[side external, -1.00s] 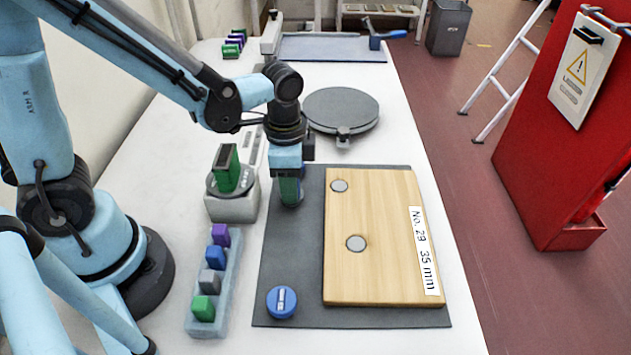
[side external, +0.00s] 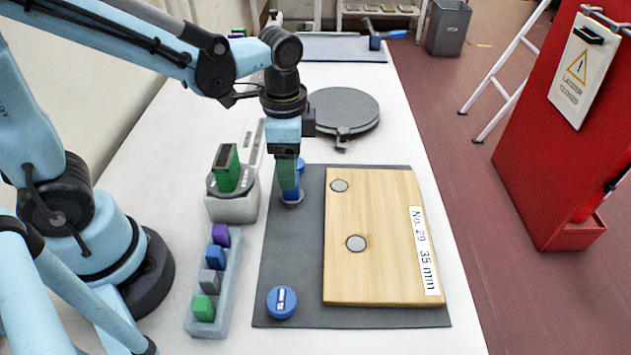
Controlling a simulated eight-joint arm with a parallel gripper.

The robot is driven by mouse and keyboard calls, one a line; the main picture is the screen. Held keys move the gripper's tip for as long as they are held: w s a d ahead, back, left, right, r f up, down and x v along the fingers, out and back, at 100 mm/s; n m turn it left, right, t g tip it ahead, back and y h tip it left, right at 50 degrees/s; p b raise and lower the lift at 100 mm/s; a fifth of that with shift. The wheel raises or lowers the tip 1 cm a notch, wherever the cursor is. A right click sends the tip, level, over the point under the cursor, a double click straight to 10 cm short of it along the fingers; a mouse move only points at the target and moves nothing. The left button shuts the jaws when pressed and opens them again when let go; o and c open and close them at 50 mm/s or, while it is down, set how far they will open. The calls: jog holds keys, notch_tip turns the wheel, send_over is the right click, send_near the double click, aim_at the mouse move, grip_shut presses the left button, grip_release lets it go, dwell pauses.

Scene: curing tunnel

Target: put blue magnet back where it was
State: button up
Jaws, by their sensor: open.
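A round blue magnet (side external: 281,302) with a white mark lies on the lower left corner of the dark grey mat (side external: 380,318). A second blue piece with a grey foot (side external: 292,198) is at the mat's upper left, directly under my gripper (side external: 289,185). My gripper points down with its jaws open around or just above that piece; the fingers partly hide it, and I cannot tell whether they touch it. The wooden board (side external: 385,275), labelled "No. 29 35 mm", lies on the mat with two grey discs (side external: 356,243) on it.
A pale rack (side external: 208,327) holds purple, blue, grey and green blocks left of the mat. A green block stands on a round-topped scale-like unit (side external: 229,200). A grey turntable (side external: 343,112) stands behind the mat. A red cabinet (side external: 560,150) is at right.

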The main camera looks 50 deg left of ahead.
notch_tip(320, 180, up, 7)
jog(key=s+a+n+t, duration=0.1)
jog(key=a+n+t, duration=0.4)
jog(key=n+t, duration=0.2)
jog(key=shift+s+a+f+n, duration=0.2)
jog(key=shift+s+a+n, duration=0.15)
jog(key=shift+n, duration=0.65)
dwell(0.8)
